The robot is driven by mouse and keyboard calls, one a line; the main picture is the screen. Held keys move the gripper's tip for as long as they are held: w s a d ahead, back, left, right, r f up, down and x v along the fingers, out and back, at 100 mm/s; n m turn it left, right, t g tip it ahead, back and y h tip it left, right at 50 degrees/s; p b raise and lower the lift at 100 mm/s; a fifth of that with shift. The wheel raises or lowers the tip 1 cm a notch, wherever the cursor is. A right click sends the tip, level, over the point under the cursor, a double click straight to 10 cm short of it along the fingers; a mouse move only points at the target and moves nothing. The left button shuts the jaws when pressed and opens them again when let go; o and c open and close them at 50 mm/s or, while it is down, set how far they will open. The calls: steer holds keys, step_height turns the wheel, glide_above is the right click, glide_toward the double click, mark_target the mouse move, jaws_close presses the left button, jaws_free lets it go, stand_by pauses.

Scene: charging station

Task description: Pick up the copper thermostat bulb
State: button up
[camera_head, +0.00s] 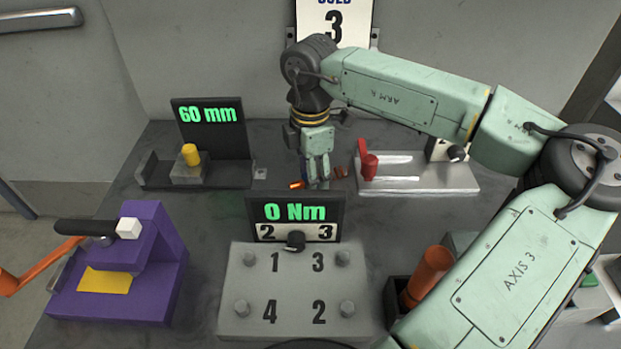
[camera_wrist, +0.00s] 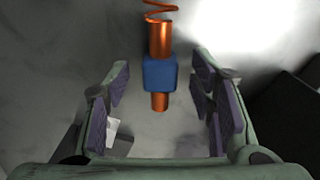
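The copper thermostat bulb (camera_wrist: 160,42) shows in the wrist view as a copper cylinder with a blue block around its middle and a copper coil at its far end. It lies on the grey table. My gripper (camera_wrist: 161,80) is open, with one finger on each side of the blue block and a gap on both sides. In the head view my gripper (camera_head: 317,178) points down at the table behind the 0 Nm display. A copper end (camera_head: 296,185) shows left of the fingers there; the fingers hide the middle.
The 0 Nm display (camera_head: 296,212) stands close in front of my gripper. A fixture with a red clamp (camera_head: 369,166) is to the right, and a 60 mm display (camera_head: 209,115) with a yellow-topped block is to the left. A purple fixture (camera_head: 150,265) stands front left.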

jaws_close()
stand_by(0.5)
steer(key=shift+r, duration=0.1)
